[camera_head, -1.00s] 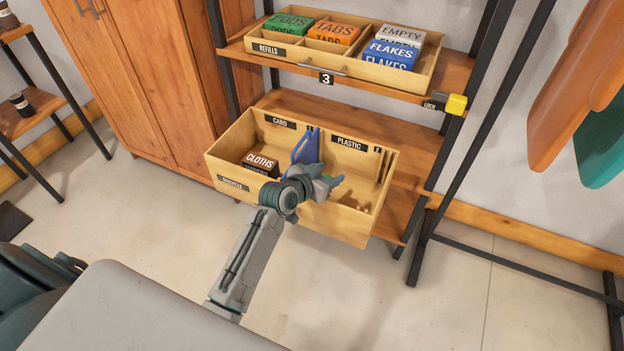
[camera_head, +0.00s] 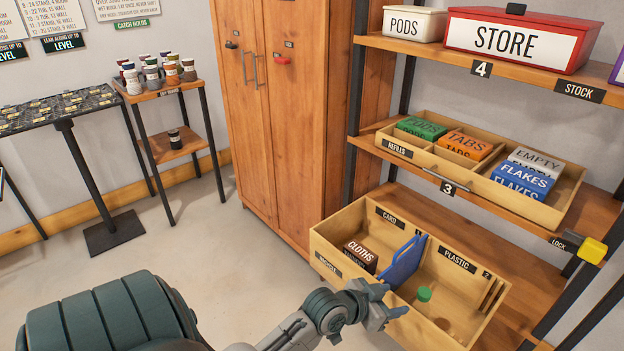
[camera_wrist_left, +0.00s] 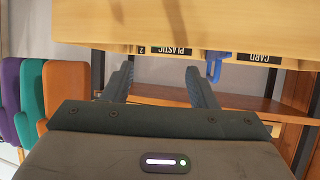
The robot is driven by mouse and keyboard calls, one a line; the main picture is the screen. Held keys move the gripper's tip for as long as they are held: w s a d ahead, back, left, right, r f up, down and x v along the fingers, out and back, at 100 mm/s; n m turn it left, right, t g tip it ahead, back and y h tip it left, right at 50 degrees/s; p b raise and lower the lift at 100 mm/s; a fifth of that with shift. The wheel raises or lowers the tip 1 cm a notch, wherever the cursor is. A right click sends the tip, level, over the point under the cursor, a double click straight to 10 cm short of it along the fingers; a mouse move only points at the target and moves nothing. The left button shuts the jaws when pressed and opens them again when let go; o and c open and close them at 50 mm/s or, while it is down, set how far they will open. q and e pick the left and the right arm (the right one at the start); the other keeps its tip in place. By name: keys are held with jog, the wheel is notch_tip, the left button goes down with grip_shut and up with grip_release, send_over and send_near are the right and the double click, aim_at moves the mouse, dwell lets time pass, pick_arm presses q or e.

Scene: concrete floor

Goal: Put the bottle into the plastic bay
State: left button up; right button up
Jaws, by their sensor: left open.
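A green cap (camera_head: 424,294), which looks like the bottle's top, shows inside the plastic bay. The body under it is hard to make out. The plastic bay (camera_head: 487,327) is the right part of a pulled-out wooden drawer, marked PLASTIC. A blue divider (camera_head: 403,262) separates it from the card bay, where a CLOTHS box (camera_head: 360,256) sits. My left gripper (camera_head: 396,312) is at the drawer's front side, left of the cap and apart from it. In the left wrist view its two fingers (camera_wrist_left: 160,84) are spread with nothing between them. My right gripper is out of view.
Above the drawer, a shelf holds a refills tray (camera_head: 475,170) with several boxes. A yellow lock knob (camera_head: 592,250) sticks out at right. A tall wooden cabinet (camera_head: 290,130) stands left of the rack. The floor (camera_head: 225,250) before it is clear.

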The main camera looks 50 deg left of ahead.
pick_arm(q)
jog(key=s+a+f+g+y, duration=0.1)
jog(key=s+f+g, duration=0.2)
jog(key=s+f, duration=0.5)
jog(key=s+a+f+n+g+y, duration=0.1)
jog(key=s+f+g, duration=0.3)
jog(key=s+f, duration=0.5)
jog(key=s+a+f+n+g+y, duration=0.1)
jog(key=s+a+f+g+y, duration=0.1)
jog(key=s+f, duration=0.6)
notch_tip(320, 180, down, 6)
jog(key=shift+s+a+r+g, duration=0.15)
jog(key=shift+s+a+g, duration=0.2)
jog(key=shift+g, duration=0.35)
